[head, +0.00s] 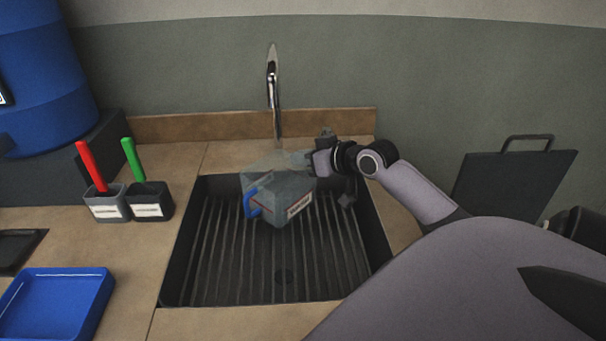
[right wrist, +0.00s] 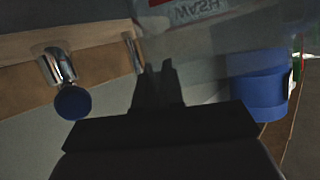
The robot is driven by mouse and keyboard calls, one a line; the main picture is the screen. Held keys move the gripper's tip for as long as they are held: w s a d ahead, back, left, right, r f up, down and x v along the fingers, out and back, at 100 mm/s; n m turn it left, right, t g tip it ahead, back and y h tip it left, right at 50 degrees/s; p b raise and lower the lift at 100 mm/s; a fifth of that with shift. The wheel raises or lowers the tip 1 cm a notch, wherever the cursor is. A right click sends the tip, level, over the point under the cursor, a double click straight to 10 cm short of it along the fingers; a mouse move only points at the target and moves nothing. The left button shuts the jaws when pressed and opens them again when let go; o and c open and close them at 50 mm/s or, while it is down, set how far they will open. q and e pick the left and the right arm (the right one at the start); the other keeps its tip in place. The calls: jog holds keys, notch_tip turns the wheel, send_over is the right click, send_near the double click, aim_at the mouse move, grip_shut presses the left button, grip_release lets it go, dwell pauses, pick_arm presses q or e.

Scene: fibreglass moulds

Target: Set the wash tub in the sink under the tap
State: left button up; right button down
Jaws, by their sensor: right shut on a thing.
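The wash tub (head: 285,201) is a translucent grey box with a white label and a blue, curved part on its left side. It shows over the sink (head: 220,268), towards its back, below and in front of the chrome tap (head: 273,85). It looks tilted; I cannot tell whether it touches the sink floor. My right gripper (head: 314,164) is shut on the tub at its upper right side. In the right wrist view the gripper fingers (right wrist: 158,82) are close to the tub's label (right wrist: 197,12), which reads WASH. My left gripper is out of view.
Two small holders (head: 106,203) (head: 150,201) with a red and a green handle stand left of the sink. A blue tray (head: 55,302) lies at the front left. A blue barrel (head: 45,75) stands at the back left. The front of the sink is clear.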

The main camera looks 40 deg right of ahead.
aim_at(304, 173)
notch_tip(304, 173, down, 5)
jog(key=shift+r, duration=0.2)
jog(key=c, duration=1.2)
grip_release()
jog(key=shift+c, duration=0.2)
jog(key=shift+r, duration=0.1)
jog(key=v, duration=1.2)
